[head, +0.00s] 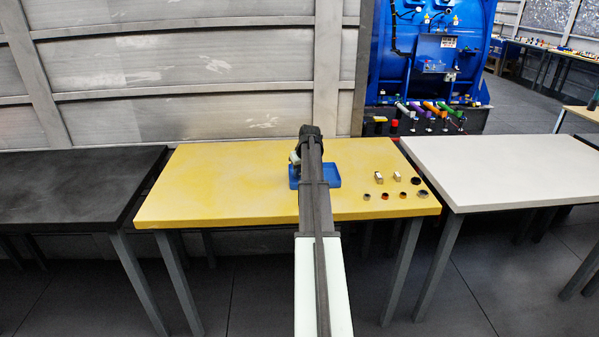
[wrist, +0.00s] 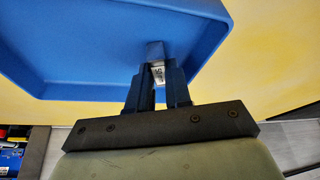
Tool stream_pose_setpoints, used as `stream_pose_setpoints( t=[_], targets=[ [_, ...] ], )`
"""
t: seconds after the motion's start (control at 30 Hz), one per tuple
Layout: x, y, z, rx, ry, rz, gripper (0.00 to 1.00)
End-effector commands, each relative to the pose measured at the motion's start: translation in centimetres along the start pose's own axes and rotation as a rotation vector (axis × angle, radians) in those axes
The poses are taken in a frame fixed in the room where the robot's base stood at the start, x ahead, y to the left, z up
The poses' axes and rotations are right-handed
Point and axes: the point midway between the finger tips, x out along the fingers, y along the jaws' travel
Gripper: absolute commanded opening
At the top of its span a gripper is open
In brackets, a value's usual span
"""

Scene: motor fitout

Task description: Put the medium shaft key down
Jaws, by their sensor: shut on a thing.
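My gripper (wrist: 157,76) is shut on the medium shaft key (wrist: 156,54), a small shiny metal block. The key sticks out past the fingertips and reflects blue. In the wrist view, the key and fingertips are over the floor of a blue tray (wrist: 75,35). I cannot tell whether the key touches the tray. In the head view, the same tray (head: 333,178) sits on the yellow table, partly behind my arm. My arm hides the fingertips and the key there.
On the yellow table (head: 220,185), two metal blocks (head: 379,178) (head: 397,175) and several small rings (head: 403,194) lie right of the tray. The table's left half is clear. A black table (head: 65,185) stands left, a white table (head: 510,170) right. A blue machine (head: 425,60) stands behind.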

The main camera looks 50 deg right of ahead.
Motion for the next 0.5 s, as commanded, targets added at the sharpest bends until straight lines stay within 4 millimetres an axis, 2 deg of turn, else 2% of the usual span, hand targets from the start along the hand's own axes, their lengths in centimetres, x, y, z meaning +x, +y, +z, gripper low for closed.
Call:
stream_pose_setpoints(
  t=[0.33, 0.37, 0.43, 0.5],
  targets=[
    [0.26, 0.01, 0.09, 0.0, 0.001, 0.0, 0.0],
    [0.24, 0.01, 0.09, 0.0, 0.0, 0.0, 0.21],
    [0.23, 0.01, 0.08, 0.0, 0.0, 0.0, 0.28],
    [0.23, 0.01, 0.08, 0.0, 0.0, 0.0, 0.29]
  ],
)
